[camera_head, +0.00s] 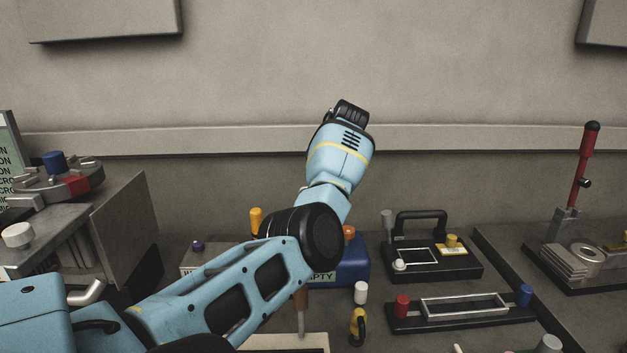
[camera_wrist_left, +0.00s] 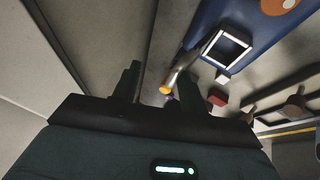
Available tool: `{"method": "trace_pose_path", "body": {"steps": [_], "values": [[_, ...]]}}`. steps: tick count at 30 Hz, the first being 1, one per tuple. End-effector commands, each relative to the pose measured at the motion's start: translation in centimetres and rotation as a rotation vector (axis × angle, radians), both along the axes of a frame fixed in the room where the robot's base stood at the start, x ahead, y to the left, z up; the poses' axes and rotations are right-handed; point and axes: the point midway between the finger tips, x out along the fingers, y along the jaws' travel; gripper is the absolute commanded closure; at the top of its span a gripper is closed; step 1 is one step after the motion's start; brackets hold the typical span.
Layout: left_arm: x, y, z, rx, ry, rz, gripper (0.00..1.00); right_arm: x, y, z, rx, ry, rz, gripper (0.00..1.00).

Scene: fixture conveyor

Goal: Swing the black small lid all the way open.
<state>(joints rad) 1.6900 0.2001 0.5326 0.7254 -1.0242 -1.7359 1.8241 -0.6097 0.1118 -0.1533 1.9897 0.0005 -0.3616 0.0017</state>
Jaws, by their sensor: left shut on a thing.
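I cannot make out the black small lid for certain in either view. My left arm reaches in from the lower left in the head view, with its wrist (camera_head: 341,155) raised against the back wall. My left gripper (camera_wrist_left: 160,80) shows in the wrist view with two dark fingers apart. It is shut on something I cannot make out. A metal rod with a yellow end (camera_wrist_left: 167,88) shows between the fingers; I cannot tell whether they touch it. The fingertips are hidden in the head view. My right gripper is not in view.
A blue box (camera_head: 355,272) stands partly behind my arm. Right of it are a black plate with a handle (camera_head: 432,262) and a black base with a metal frame (camera_head: 460,315). A red-handled lever fixture (camera_head: 583,180) stands at far right, a grey cabinet (camera_head: 120,225) at left.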

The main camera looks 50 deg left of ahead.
Motion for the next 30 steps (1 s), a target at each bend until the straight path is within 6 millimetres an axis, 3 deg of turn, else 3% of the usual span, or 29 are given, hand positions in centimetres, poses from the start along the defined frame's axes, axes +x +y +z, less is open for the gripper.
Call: {"method": "trace_pose_path", "body": {"steps": [14,24,30], "values": [[0.1,-0.1,0.3,0.006,-0.003,-0.004,0.67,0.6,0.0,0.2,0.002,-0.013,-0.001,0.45],[0.4,-2.8,4.9,0.006,-0.007,-0.004,0.67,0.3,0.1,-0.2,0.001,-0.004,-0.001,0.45],[0.4,-3.9,6.4,0.005,-0.002,-0.003,0.67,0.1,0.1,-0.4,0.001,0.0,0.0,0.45]]}}
